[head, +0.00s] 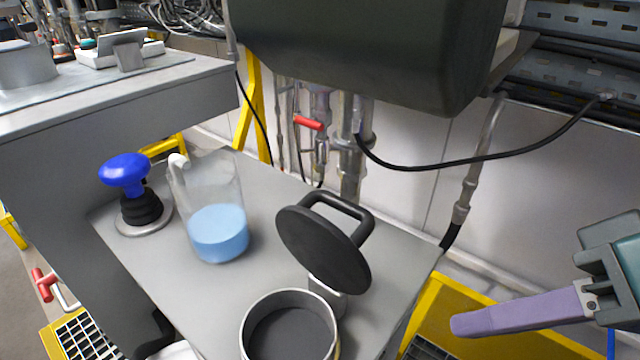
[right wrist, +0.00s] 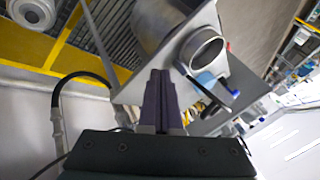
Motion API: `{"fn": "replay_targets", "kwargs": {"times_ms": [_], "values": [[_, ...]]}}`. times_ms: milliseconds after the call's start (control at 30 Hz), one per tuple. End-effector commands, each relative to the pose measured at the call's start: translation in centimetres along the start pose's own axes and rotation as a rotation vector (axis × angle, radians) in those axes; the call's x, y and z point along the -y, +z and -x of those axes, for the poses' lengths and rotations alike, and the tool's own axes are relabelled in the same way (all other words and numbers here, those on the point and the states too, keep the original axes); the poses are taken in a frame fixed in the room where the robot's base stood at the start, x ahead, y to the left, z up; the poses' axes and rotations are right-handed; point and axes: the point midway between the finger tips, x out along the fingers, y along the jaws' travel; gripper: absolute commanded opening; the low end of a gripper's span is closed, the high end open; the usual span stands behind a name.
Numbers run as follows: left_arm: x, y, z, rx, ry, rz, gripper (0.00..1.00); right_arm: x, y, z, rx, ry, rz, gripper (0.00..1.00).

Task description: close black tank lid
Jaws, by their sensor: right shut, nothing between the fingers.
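The black tank lid (head: 324,248) is a round disc with a loop handle (head: 343,207). It stands open, tilted up on its hinge behind the tank opening. The tank (head: 290,325) is a round metal-rimmed opening at the front edge of the grey bench; its inside is dark. My right gripper (head: 458,325) is shut and empty, its purple fingers pointing left, to the right of the lid and apart from it. My left gripper is not in view.
A clear jug (head: 218,232) with blue liquid and a blue-topped knob (head: 126,172) stand on the bench (head: 165,268) left of the lid. A large dark green box (head: 370,50) and a black cable (head: 450,162) hang above. A yellow frame (head: 445,300) lies right of the bench.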

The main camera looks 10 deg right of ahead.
Motion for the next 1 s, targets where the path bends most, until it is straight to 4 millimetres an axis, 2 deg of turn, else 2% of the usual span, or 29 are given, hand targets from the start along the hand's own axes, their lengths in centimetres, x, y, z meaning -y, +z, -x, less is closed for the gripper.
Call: {"fn": "replay_targets", "kwargs": {"times_ms": [33,167,267,400,533,700,867,1000], "values": [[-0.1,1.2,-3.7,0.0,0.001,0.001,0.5,-1.6,-0.2,-2.5,-0.024,-0.057,-0.051,0.0],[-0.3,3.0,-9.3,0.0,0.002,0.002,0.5,-2.6,-2.8,-4.3,-0.09,-0.268,-0.217,0.0],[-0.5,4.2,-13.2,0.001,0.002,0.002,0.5,-3.0,-5.1,-4.0,-0.137,-0.454,-0.335,0.0],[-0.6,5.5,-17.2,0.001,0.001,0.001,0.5,-3.2,-7.6,-1.8,-0.178,-0.694,-0.453,0.0],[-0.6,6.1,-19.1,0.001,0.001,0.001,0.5,-3.3,-8.9,0.6,-0.191,-0.846,-0.509,0.0],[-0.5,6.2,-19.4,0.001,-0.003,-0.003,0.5,-2.8,-9.6,2.1,-0.191,-0.922,-0.531,0.0],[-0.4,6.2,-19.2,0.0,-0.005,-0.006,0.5,-1.3,-10.4,1.1,-0.189,-0.924,-0.529,0.0],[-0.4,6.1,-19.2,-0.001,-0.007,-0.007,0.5,0.8,-11.4,-0.6,-0.189,-0.925,-0.527,0.0]]}}
